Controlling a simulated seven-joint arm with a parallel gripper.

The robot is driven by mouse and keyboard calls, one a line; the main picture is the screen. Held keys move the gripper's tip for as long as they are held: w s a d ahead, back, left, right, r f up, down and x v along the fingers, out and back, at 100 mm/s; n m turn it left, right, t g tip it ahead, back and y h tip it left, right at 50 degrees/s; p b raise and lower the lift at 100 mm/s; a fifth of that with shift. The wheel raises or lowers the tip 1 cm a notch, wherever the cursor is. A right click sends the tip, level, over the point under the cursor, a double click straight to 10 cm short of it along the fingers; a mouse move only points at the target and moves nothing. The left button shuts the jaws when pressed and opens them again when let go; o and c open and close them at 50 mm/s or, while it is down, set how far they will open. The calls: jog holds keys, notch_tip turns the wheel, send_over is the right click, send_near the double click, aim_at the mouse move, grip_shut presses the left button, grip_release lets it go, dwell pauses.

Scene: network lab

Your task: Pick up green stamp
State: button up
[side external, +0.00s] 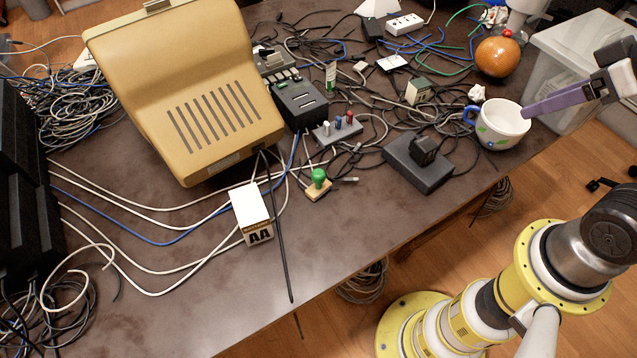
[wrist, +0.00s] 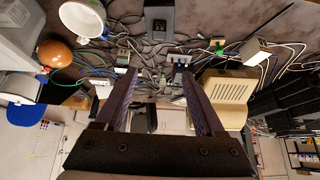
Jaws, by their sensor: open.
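The green stamp (side external: 318,180) has a rounded green handle on a light wooden base. It stands upright on the dark table near the front edge, right of a white box marked AA (side external: 251,212). In the wrist view a small green spot that looks like the stamp (wrist: 219,48) shows at the upper right, beside the white box. My gripper (side external: 526,111) is at the right in the side view, its purple finger overlapping the rim of a white mug; contact cannot be told. In the wrist view my gripper (wrist: 158,74) has its fingers wide apart, with nothing held between them.
The white mug (side external: 497,125), an orange ball-like object (side external: 497,56) and a clear bin (side external: 580,60) are at right. A black adapter box (side external: 418,162) lies between mug and stamp. A large beige case (side external: 185,95) stands behind the stamp. Cables cover much of the table.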

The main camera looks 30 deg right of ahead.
jog(key=w+r+t, duration=0.5)
jog(key=w+r, duration=0.1)
jog(key=w, duration=0.3)
jog(key=w+a+f+m+t+y, duration=0.15)
jog(key=w+a+t, duration=0.45)
jog(key=w, duration=0.8)
jog(key=n+g+y, duration=0.4)
jog(key=n, duration=0.2)
send_near(324, 177)
jog(key=x, duration=0.6)
jog(key=shift+w+r, duration=0.2)
jog(key=shift+x, duration=2.55)
jog(key=shift+s+a+f, duration=0.1)
jog(key=shift+f, duration=0.1)
grip_shut()
